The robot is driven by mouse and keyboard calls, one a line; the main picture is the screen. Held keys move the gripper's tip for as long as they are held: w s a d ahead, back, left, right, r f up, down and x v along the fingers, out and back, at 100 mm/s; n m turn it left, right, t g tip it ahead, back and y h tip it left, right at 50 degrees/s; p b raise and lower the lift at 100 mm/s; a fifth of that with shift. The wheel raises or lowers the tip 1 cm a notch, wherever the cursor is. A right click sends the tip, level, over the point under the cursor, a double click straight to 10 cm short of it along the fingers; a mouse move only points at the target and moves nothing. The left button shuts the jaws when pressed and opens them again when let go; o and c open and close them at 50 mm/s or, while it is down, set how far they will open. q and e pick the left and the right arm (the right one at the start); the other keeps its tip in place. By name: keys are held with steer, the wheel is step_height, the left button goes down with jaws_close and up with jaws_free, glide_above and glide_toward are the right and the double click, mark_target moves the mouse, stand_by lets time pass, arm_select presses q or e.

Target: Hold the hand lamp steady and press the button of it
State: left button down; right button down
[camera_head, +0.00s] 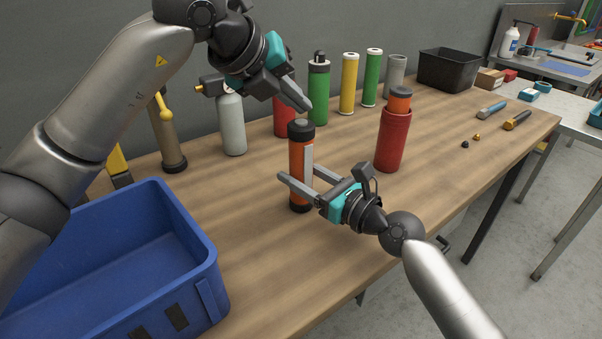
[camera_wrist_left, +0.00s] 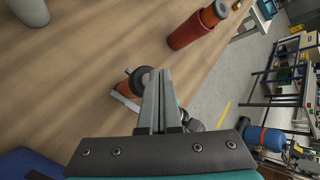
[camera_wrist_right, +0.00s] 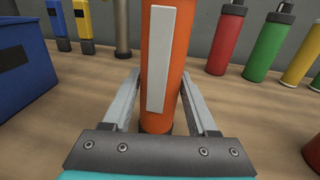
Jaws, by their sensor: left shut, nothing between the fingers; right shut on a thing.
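The hand lamp (camera_head: 299,187) is an orange cylinder with a black cap, a black base and a pale strip down its side. It stands upright on the wooden table. My right gripper (camera_head: 300,175) is shut on its body, one finger on each side. The right wrist view shows the lamp's orange body (camera_wrist_right: 158,110) between the fingers. My left gripper (camera_head: 306,107) is shut and empty, its tips just above the black cap. In the left wrist view the closed fingers (camera_wrist_left: 161,73) partly cover the cap (camera_wrist_left: 137,80). I cannot tell whether they touch it.
A blue crate (camera_head: 203,232) stands at the front left. A red canister with an orange item in it (camera_head: 393,142) stands right of the lamp. Several bottles and cylinders line the back, including a grey bottle (camera_head: 232,125). A black bin (camera_head: 447,70) is at the far right.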

mark_target(297, 127)
arm_select(q)
steer(key=shift+f, duration=0.15)
stand_by(0.4)
steer(key=shift+f, duration=0.35)
steer(key=shift+f, duration=0.15)
stand_by(0.4)
steer(key=shift+r, duration=0.6)
step_height(297, 127, up, 6)
stand_by(0.6)
